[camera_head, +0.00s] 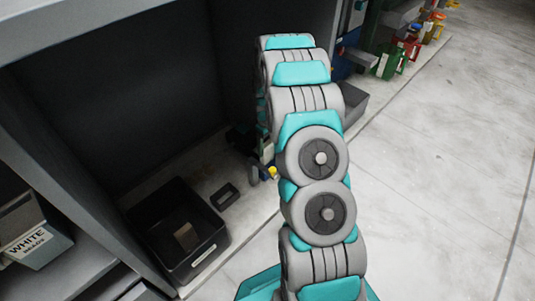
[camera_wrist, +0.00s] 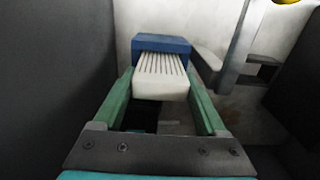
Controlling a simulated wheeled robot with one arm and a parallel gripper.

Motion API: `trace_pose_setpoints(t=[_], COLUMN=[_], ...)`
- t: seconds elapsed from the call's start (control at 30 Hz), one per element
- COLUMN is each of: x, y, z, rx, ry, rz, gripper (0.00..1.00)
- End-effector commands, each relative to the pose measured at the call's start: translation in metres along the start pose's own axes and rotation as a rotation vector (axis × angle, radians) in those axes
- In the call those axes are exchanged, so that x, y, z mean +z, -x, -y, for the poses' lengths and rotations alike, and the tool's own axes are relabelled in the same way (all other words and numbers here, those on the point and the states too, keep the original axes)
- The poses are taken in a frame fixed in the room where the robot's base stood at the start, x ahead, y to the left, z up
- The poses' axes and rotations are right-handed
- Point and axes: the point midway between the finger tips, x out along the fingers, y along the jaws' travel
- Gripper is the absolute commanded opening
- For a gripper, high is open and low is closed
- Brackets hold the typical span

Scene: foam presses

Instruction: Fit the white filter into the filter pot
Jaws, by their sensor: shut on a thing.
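In the wrist view the white filter (camera_wrist: 161,88), a pale block with ridges along its top, sits between the two green fingers of my gripper (camera_wrist: 160,78). The gripper is shut on it. A blue block-shaped part (camera_wrist: 160,44) is at the filter's far end. I cannot tell whether it is the filter pot or part of the filter, or how far the white piece reaches into it. In the head view my arm hides most of the gripper.
A black bin (camera_head: 208,254) with a white label holds a brownish piece (camera_head: 187,236). A small dark frame (camera_head: 225,197) lies beside it. A bin marked "WHITE" (camera_head: 36,244) stands at left. Dark cabinet walls (camera_head: 120,85) enclose the recess. The floor at right is clear.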

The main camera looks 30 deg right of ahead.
Motion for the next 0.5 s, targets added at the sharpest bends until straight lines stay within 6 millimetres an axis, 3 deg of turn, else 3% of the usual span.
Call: trace_pose_setpoints(t=[0.23,0.5], x=[0.001,0.001], y=[-0.032,-0.034], z=[0.001,0.0], rx=[-0.003,-0.001], ry=[0.0,0.0], rz=[0.004,0.001], gripper=[0.14,0.14])
